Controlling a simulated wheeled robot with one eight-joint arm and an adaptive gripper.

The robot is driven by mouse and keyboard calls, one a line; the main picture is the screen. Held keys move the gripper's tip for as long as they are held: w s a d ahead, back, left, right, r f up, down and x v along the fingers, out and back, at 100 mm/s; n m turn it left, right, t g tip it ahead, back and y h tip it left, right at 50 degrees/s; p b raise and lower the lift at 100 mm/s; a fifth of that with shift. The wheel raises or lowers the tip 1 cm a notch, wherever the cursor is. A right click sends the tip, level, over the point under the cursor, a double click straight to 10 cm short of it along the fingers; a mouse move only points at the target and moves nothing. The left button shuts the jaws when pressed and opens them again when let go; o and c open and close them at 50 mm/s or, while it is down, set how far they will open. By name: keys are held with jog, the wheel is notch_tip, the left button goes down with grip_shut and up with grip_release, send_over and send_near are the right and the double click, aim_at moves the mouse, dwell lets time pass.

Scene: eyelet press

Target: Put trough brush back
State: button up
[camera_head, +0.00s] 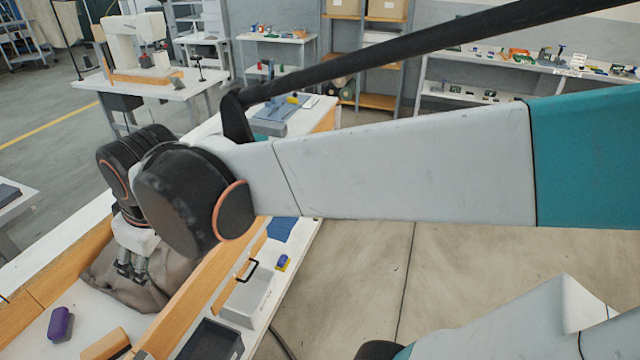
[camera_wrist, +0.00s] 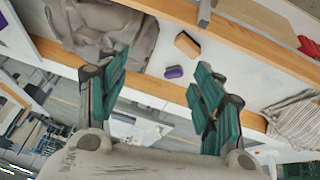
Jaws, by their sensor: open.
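A wooden block with a dark edge (camera_head: 105,344), which looks like the trough brush, lies on the white floor of the wood-railed trough (camera_head: 200,290), near the bottom of the head view. It also shows in the wrist view (camera_wrist: 187,44), ahead of my fingers and right of centre. My gripper (camera_head: 132,272) is open and empty, over a crumpled grey cloth in the head view. In the wrist view, its green-padded fingers (camera_wrist: 160,78) are spread wide, apart from the brush. The brush's resting place cannot be made out.
A purple object (camera_wrist: 174,72) lies close to the brush. The grey cloth (camera_wrist: 105,30) lies in the trough. Wooden rails border it. A striped cloth (camera_wrist: 295,122) lies at the right. A dark tray (camera_head: 212,342) and a blue-yellow item (camera_head: 283,262) are beyond the right rail.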

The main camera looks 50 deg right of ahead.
jog(key=s+d+f+m+t, duration=0.1)
jog(key=s+d+m, duration=0.2)
jog(key=s, duration=0.6)
jog(key=shift+f+m+t, duration=0.2)
jog(key=shift+m+t, duration=0.2)
jog(key=shift+m, duration=0.2)
jog(key=shift+d, duration=0.1)
dwell(0.3)
